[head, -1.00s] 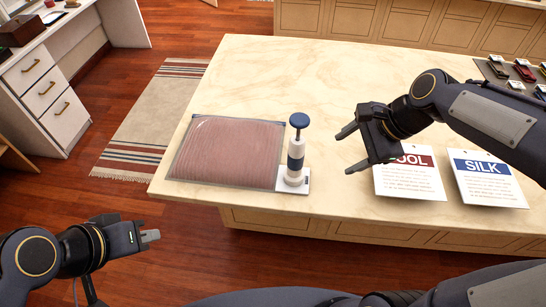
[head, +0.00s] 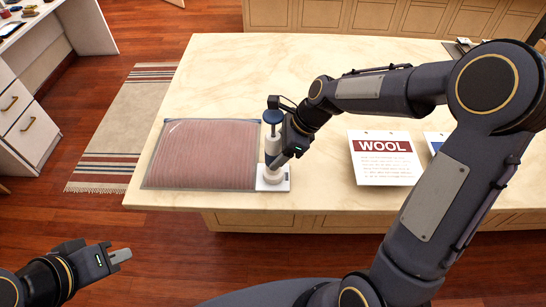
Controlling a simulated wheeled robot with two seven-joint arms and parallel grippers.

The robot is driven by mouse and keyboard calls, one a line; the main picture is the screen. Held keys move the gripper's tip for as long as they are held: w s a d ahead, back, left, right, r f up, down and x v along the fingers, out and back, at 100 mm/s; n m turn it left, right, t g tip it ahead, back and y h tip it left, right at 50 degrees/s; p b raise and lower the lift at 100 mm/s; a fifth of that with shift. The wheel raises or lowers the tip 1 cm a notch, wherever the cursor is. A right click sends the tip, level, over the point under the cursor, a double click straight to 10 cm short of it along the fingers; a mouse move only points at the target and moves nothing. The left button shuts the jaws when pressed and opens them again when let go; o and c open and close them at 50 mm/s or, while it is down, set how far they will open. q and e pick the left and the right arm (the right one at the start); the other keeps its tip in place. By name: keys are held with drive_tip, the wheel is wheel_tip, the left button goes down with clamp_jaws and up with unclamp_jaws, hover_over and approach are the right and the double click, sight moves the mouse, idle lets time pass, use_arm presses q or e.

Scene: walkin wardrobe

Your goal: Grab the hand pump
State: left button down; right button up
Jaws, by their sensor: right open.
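The hand pump (head: 270,147), white with a blue band and a round blue knob, stands upright on a small white base plate near the table's front edge. My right gripper (head: 276,157) reaches it from the right, at the height of its body. One finger slants down across the pump's right side, and the other finger is hidden, so I cannot tell whether the jaws touch it. This gripper is open. My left gripper (head: 120,256) is low at the left, away from the table and the pump; whether its fingers are together is unclear.
A clear bag with folded pink fabric (head: 205,155) lies just left of the pump. A WOOL card (head: 385,158) lies to the right, with a second card (head: 434,142) partly behind my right arm.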

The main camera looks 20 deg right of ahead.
drive_tip(key=c, duration=1.2)
drive_tip(key=shift+r, duration=0.15)
drive_tip(key=shift+c, duration=0.2)
